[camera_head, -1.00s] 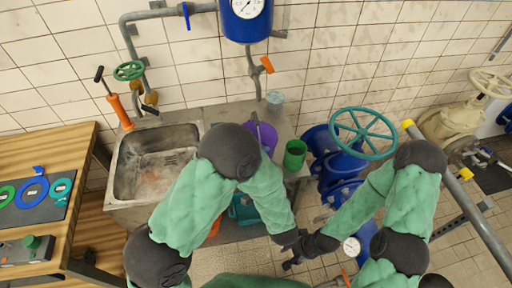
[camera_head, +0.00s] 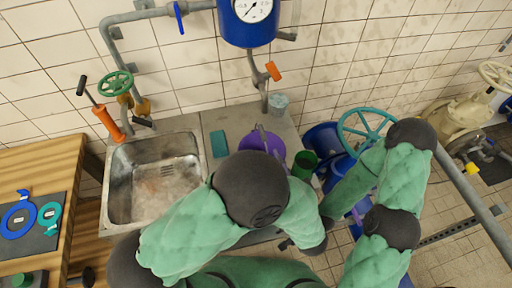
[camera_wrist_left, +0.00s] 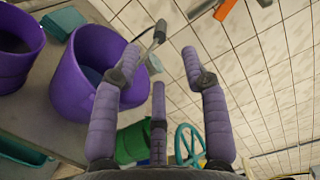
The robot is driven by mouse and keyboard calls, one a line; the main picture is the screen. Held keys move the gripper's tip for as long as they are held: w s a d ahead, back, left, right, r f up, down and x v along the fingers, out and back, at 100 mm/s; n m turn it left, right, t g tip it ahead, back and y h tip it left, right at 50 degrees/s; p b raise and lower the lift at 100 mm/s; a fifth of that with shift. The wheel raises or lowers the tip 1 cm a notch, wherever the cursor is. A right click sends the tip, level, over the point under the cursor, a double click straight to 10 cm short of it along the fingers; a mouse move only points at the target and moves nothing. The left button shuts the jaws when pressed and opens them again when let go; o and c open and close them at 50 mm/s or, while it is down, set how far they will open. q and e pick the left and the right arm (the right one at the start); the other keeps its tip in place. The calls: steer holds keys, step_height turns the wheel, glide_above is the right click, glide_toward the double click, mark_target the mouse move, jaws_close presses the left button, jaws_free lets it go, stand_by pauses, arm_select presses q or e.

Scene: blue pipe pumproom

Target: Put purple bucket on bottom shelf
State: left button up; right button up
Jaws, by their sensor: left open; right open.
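A purple bucket (camera_head: 258,141) with a grey handle stands upright on the grey counter right of the sink, partly hidden by my left arm. In the left wrist view it (camera_wrist_left: 72,85) is just left of the fingers. A second purple bucket (camera_wrist_left: 18,60) stands farther left there; my arm seems to hide it in the head view. My left gripper (camera_head: 356,212) is open and empty, with spread fingers in its wrist view (camera_wrist_left: 160,60), apart from the buckets. My right gripper (camera_head: 285,244) is open and low in front of the counter. The bottom shelf is mostly hidden by my arms.
A green bucket (camera_head: 303,165) stands at the counter's right end, beside blue pipework with a teal handwheel (camera_head: 366,130). A teal sponge (camera_head: 218,143) and a grey cup (camera_head: 278,103) are on the counter. A steel sink (camera_head: 150,180) is left. A teal container (camera_wrist_left: 25,150) shows low.

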mark_target(262, 132)
arm_select(q)
steer(key=b+x, duration=0.1)
steer(key=x, duration=0.5)
steer(key=b+x, duration=0.1)
steer(key=x, duration=0.3)
steer(key=shift+w+f, duration=0.15)
steer(key=shift+w, duration=0.25)
steer(key=shift+w+a, duration=0.15)
steer(key=shift+w, duration=0.15)
jaws_close()
steer(key=shift+r, duration=0.2)
